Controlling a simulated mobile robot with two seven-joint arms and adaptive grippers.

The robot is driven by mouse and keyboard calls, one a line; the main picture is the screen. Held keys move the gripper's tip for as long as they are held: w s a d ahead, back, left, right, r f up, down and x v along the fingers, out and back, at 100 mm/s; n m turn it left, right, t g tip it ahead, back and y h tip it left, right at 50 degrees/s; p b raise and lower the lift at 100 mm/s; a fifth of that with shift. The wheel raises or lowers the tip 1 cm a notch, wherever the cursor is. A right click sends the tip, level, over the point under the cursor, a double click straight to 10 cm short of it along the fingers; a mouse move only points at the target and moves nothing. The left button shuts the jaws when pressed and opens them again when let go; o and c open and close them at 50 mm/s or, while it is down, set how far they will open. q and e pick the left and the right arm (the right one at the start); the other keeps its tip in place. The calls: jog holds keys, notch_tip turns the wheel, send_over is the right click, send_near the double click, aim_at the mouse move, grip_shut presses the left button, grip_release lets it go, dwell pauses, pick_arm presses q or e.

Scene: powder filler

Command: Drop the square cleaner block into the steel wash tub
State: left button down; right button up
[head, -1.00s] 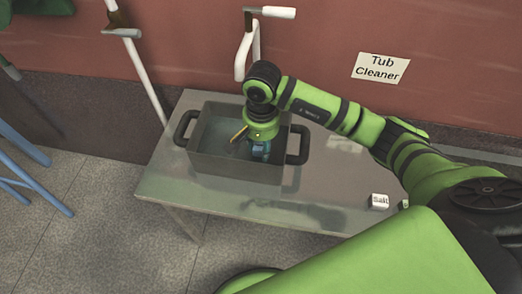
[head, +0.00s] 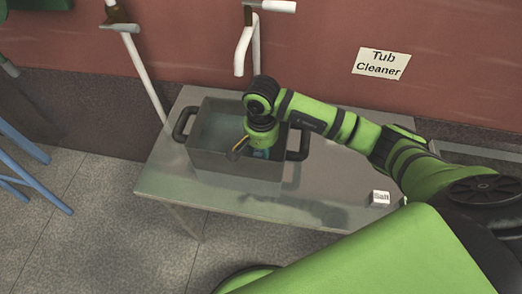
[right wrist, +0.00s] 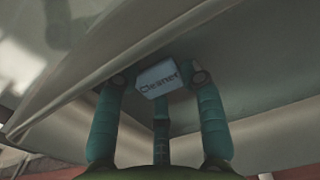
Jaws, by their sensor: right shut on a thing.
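The steel wash tub (head: 235,163) stands on the table, with a black handle at each end. My right gripper (head: 261,153) reaches down inside the tub, and its fingertips are mostly hidden behind the near wall in the head view. In the right wrist view the right gripper (right wrist: 160,82) is shut on the square cleaner block (right wrist: 158,78), a pale block lettered "Cleaner". The tub's inner wall and floor lie around and beyond the block. I cannot tell whether the block touches the tub floor. My left gripper is not in view.
A white block lettered "Salt" (head: 380,198) sits on the metal table (head: 330,190) to the right. A "Tub Cleaner" sign (head: 381,63) hangs on the red wall. A white bent pipe (head: 247,45) stands behind the tub. Blue legs (head: 30,165) stand at far left.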

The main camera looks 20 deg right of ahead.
aim_at(261, 152)
jog(key=o, duration=1.1)
jog(key=shift+o, duration=0.2)
jog(key=shift+r+p, duration=0.35)
jog(key=shift+p, duration=0.1)
jog(key=shift+r+p, duration=0.5)
jog(key=shift+p, duration=0.1)
notch_tip(261, 152, up, 11)
jog(key=b, duration=0.2)
jog(key=shift+r+b, duration=0.2)
jog(key=shift+b, duration=0.15)
jog(key=shift+s, duration=0.1)
